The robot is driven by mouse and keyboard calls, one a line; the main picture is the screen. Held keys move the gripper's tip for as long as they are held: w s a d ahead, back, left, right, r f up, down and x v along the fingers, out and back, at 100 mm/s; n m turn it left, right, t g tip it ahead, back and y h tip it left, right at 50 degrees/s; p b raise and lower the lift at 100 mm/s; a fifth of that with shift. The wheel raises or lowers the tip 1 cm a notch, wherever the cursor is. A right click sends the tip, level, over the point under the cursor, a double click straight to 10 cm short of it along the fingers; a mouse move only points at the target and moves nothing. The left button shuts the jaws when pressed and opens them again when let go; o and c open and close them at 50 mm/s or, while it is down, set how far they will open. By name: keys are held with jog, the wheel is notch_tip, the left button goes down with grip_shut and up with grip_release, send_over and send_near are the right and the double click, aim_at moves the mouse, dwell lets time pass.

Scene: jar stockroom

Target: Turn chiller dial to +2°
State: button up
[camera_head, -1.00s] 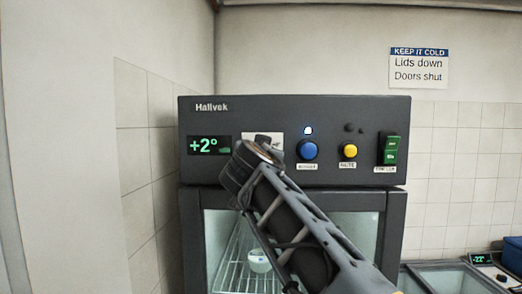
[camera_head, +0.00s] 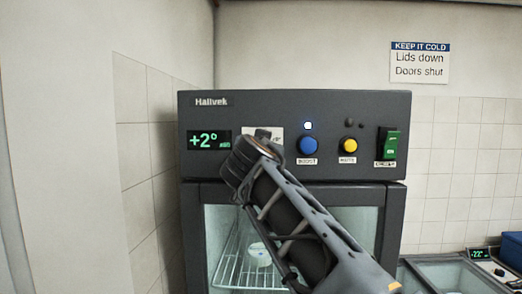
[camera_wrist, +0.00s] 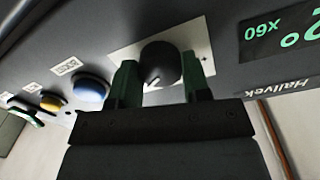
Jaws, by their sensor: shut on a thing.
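The chiller (camera_head: 300,108) has a dark control panel with a green display (camera_head: 209,141) reading +2°. In the wrist view the display (camera_wrist: 283,32) shows upside down. The dial is a round black knob (camera_wrist: 160,62) with a pale pointer line, on a white plate (camera_wrist: 205,48). My gripper (camera_wrist: 160,80) has its two green fingers on either side of the knob and is shut on it. In the head view my wrist hides the knob and most of its plate (camera_head: 276,135).
Right of the dial are a blue button (camera_head: 308,145), a yellow button (camera_head: 348,145) and a green switch (camera_head: 390,145). A lit indicator sits above the blue button. The glass door (camera_head: 222,225) below shows a wire shelf.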

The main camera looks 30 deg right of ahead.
jog(key=shift+n+t+y+b, duration=0.25)
jog(key=shift+n, duration=5.85)
jog(key=shift+n+t+y+b, duration=0.2)
jog(key=shift+n+t+y, duration=0.05)
jog(key=shift+n, duration=5.85)
jog(key=o, duration=0.9)
